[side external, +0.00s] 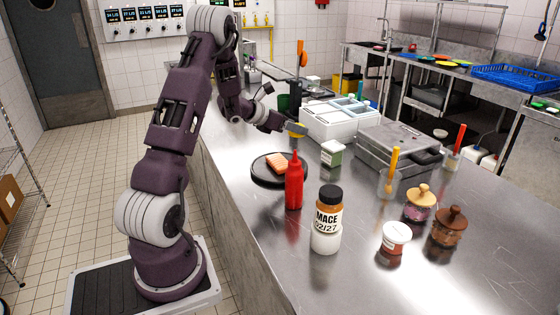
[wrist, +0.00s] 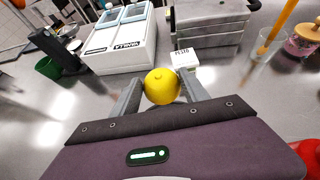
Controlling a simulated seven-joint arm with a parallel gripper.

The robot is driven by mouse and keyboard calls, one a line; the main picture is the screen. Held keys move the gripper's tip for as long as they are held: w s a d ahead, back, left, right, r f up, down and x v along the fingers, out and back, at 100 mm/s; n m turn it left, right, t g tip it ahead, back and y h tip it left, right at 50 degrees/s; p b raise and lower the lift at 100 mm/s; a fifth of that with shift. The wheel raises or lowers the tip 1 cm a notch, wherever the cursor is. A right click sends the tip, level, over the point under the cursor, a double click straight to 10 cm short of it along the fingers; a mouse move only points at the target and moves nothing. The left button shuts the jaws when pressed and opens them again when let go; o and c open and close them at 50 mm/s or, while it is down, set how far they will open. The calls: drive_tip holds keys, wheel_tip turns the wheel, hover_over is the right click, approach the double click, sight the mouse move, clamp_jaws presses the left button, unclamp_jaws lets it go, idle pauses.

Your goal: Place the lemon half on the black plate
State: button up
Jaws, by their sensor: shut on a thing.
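The yellow lemon half (wrist: 162,86) is between the two grey fingers of my gripper (wrist: 162,92) in the wrist view. The fingers are shut on it, one on each side. In the side view my gripper (side external: 296,129) is in the air above the counter, behind and slightly right of the black plate (side external: 257,172), with a bit of yellow at its tips. The round plate lies flat on the counter and bears an orange block of food (side external: 276,164). The red bottle hides part of its right side. The plate does not show in the wrist view.
A red squeeze bottle (side external: 294,184) stands right in front of the plate. A spice jar (side external: 327,215) is nearer the camera. A small green-and-white box (side external: 332,153) and a white container unit (side external: 338,124) stand right of my gripper. Several jars stand farther right.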

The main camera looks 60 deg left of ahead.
wheel_tip(320, 180, down, 10)
drive_tip(key=shift+s, duration=0.15)
drive_tip(key=shift+f, duration=0.25)
drive_tip(key=o, duration=1.4)
drive_tip(key=shift+r, duration=0.15)
drive_tip(key=v, duration=1.2)
drive_tip(key=shift+r, duration=0.1)
